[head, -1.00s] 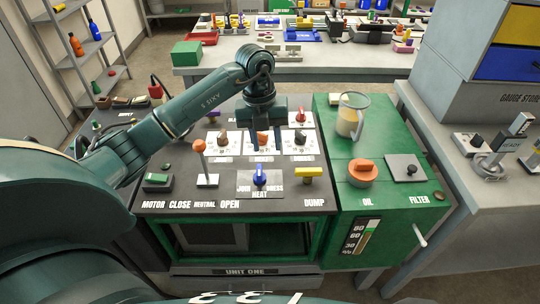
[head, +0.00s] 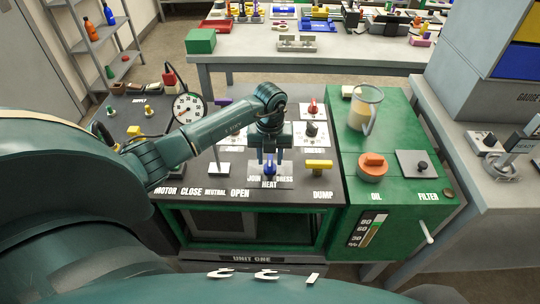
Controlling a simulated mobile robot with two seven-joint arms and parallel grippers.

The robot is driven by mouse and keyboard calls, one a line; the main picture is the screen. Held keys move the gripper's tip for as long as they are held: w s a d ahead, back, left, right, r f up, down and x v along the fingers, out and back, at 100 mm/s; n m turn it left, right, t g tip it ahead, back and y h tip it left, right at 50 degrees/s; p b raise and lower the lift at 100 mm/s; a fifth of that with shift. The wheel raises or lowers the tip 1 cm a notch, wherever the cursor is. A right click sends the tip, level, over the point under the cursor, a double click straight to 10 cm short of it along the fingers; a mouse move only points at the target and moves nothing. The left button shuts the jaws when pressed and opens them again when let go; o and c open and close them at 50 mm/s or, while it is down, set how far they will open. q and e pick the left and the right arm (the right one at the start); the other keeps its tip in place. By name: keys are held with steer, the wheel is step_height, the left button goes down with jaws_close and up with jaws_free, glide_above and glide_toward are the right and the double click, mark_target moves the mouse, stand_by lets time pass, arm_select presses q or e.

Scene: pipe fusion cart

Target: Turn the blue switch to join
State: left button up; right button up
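The blue switch (head: 269,168) is on the black panel of the cart, on a plate with DRESS at its right and HEAT below. My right gripper is not in view.
A yellow DUMP handle (head: 318,167) is to the right of the switch. A lever (head: 217,158) stands to its left, partly behind my arm. A green cabinet with an orange cap (head: 373,162) and a clear jug (head: 364,108) adjoins at the right. A dial gauge (head: 188,108) stands behind my arm.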

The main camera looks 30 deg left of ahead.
arm_select(q)
steer(key=shift+f, duration=0.15)
steer(key=shift+c, duration=0.3)
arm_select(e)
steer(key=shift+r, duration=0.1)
arm_select(q)
jaws_close()
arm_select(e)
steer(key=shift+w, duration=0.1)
